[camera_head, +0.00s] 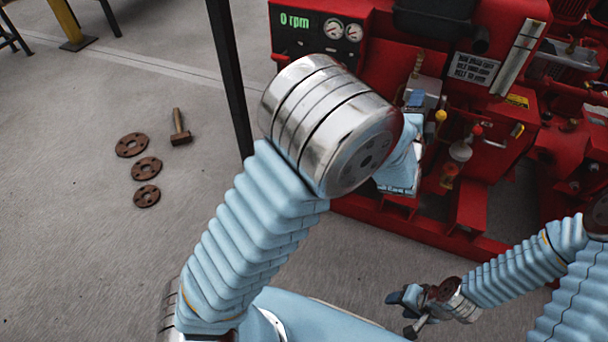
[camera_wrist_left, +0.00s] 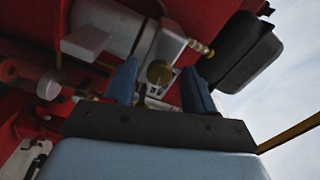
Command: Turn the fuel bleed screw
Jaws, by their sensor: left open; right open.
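In the left wrist view, a round brass-coloured screw head (camera_wrist_left: 159,73), which looks like the fuel bleed screw, sits on a grey metal housing (camera_wrist_left: 105,22). My left gripper (camera_wrist_left: 160,82) is open, with one dark blue finger on each side of the screw head in the picture. I cannot tell whether either finger touches it. In the head view, my silver arm joint hides much of the left gripper's surroundings, and I cannot pick out the screw there. My right gripper (camera_head: 404,312) is open and empty, low over the floor in front of the pumpset.
The red pumpset (camera_head: 395,215) fills the upper right, with a panel reading 0 rpm (camera_head: 295,22) and a yellow-topped part (camera_head: 440,116). A dark post (camera_head: 230,80) stands left of it.

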